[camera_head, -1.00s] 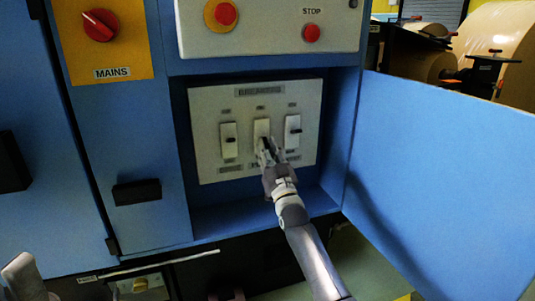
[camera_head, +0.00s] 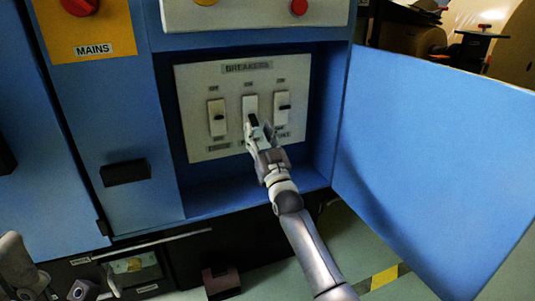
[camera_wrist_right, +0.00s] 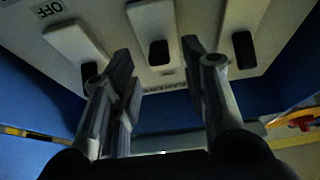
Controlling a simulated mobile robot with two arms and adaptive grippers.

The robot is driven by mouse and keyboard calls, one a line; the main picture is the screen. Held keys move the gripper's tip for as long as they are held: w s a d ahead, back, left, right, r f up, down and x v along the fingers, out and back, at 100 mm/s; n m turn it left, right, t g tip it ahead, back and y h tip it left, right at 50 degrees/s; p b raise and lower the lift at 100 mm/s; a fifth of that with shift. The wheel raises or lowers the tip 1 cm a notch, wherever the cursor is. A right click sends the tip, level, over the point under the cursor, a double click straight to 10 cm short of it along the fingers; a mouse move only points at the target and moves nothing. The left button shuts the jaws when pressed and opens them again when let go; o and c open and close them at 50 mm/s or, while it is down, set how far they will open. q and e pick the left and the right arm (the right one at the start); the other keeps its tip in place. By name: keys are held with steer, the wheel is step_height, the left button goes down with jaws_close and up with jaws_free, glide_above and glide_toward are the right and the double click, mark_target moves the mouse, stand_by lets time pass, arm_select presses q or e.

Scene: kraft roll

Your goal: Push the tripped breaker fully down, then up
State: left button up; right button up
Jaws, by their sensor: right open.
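A white breaker panel (camera_head: 200,148) sits in a blue recess, with three breakers in a row. The left breaker (camera_head: 216,106) and right breaker (camera_head: 283,97) have black levers near mid-height. The middle breaker (camera_head: 250,101) has its black lever lower in its housing; this lever (camera_wrist_right: 159,52) also shows in the right wrist view. My right gripper (camera_head: 255,132) is open, just below and in front of the middle lever. In the wrist view its fingers stand either side of that lever; contact cannot be told. Grey parts of my left arm show at the lower left; its jaws are unclear.
An open blue door (camera_head: 430,150) stands to the right of the recess. A yellow MAINS plate (camera_head: 110,30) with a red knob is at the upper left. A black handle (camera_head: 125,173) juts out left of the recess.

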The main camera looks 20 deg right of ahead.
steer(key=v, duration=0.9)
steer(key=shift+s, duration=0.2)
